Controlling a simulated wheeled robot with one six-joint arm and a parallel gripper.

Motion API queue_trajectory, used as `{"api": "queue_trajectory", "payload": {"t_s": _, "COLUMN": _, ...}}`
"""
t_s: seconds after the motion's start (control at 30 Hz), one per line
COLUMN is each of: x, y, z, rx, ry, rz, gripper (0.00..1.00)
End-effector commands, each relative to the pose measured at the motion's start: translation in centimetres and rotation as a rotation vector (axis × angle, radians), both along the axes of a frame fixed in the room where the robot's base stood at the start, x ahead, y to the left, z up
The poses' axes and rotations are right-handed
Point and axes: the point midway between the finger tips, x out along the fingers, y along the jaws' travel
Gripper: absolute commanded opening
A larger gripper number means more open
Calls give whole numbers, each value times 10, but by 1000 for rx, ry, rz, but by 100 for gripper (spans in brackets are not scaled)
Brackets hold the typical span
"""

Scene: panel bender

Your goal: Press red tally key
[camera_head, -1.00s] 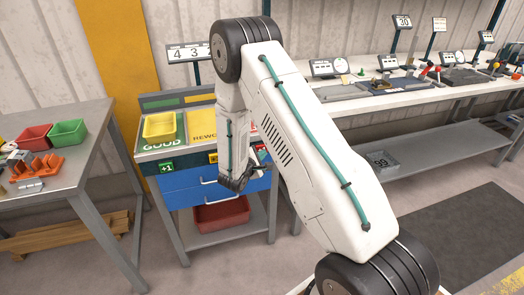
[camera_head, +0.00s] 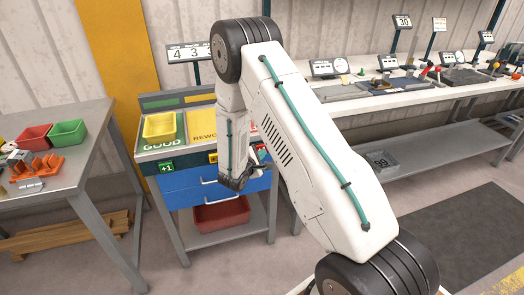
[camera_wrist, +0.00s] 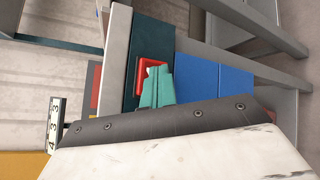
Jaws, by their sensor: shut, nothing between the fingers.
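The red tally key (camera_wrist: 142,78) is a red square with a raised rim on the dark front strip of the tally stand, in the wrist view. My gripper (camera_wrist: 160,74) shows there as teal fingers, shut and empty. The fingers overlap the key's right and lower part in the picture and hide some of it. I cannot tell whether they touch it. In the head view my gripper is at the right of the stand's front, and my arm mostly hides the red key. The green +1 key (camera_head: 166,167) is at the left of that strip. The tally display (camera_head: 186,53) reads 4 3 with a further digit partly hidden; the wrist view shows 4 3 3.
A yellow bin (camera_head: 159,126) stands on the GOOD area of the stand. Blue drawers (camera_head: 190,188) with handles are below the keys, above a red bin (camera_head: 221,214). A grey table (camera_head: 85,150) stands left; a long workbench (camera_head: 370,103) stands right.

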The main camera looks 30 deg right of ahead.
Motion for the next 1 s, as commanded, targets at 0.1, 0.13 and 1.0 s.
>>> {"api": "queue_trajectory", "payload": {"t_s": 0.1, "x": -6, "y": 2, "z": 0, "rx": -1, "ry": 2, "rz": 0, "gripper": 0}}
{"api": "queue_trajectory", "payload": {"t_s": 0.13, "x": -7, "y": 2, "z": 0, "rx": -1, "ry": 2, "rz": 0, "gripper": 0}}
{"api": "queue_trajectory", "payload": {"t_s": 1.0, "x": -50, "y": 15, "z": 0, "rx": 0, "ry": 1, "rz": 1, "gripper": 0}}
